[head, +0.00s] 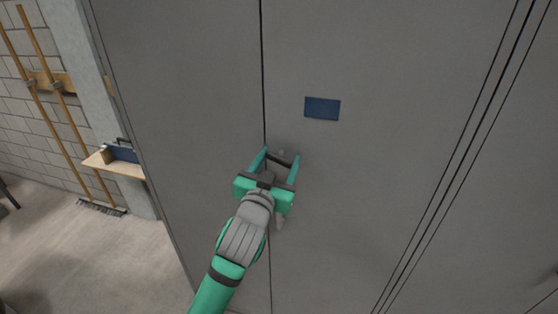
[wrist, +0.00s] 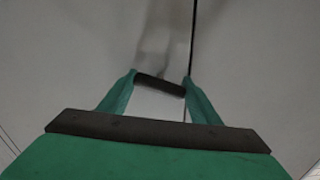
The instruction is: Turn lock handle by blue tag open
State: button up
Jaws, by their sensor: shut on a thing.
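The blue tag (head: 322,109) is a flat rectangle on the grey door (head: 370,180), above and to the right of my gripper. My gripper (head: 280,156) is at the door face, just right of the dark vertical seam. Its two green fingers are on either side of a short dark bar, which looks like the lock handle (head: 279,159). The bar also shows between the fingertips in the wrist view (wrist: 160,84), slightly tilted. My gripper is shut on it. A small grey piece shows below my gripper; its link to the handle is hidden.
Another grey panel (head: 185,130) lies left of the seam. Further left are a small wooden shelf (head: 115,163) with a dark blue box, and broom handles (head: 50,95) against a block wall. The concrete floor (head: 110,250) at lower left is mostly clear.

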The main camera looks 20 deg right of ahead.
jog(key=m, duration=1.3)
jog(key=shift+m, duration=0.4)
dwell(0.4)
jog(key=o, duration=1)
jog(key=shift+d, duration=0.1)
jog(key=shift+s, duration=0.1)
jog(key=shift+s+a, duration=0.2)
jog(key=shift+a, duration=0.1)
jog(key=v, duration=1)
